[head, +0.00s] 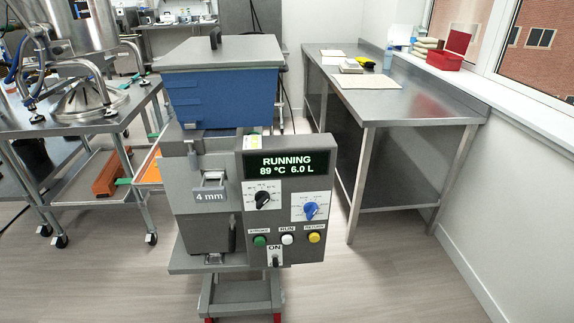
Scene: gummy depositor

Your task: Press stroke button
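The gummy depositor (215,200) stands in the middle of the head view, with a blue hopper (222,100) under a grey lid on top. Its control panel (286,180) faces me on the right side. The green stroke button (260,240) is at the panel's lower left, under a label reading STROKE. A white RUN button (287,239) and a yellow button (314,237) sit to its right. The display (288,165) reads RUNNING, 89 °C, 6.0 L. An ON switch (275,259) is below. Neither gripper is in view.
A wheeled steel cart (100,125) with a metal vessel stands at the left. The floor in front of the depositor is clear.

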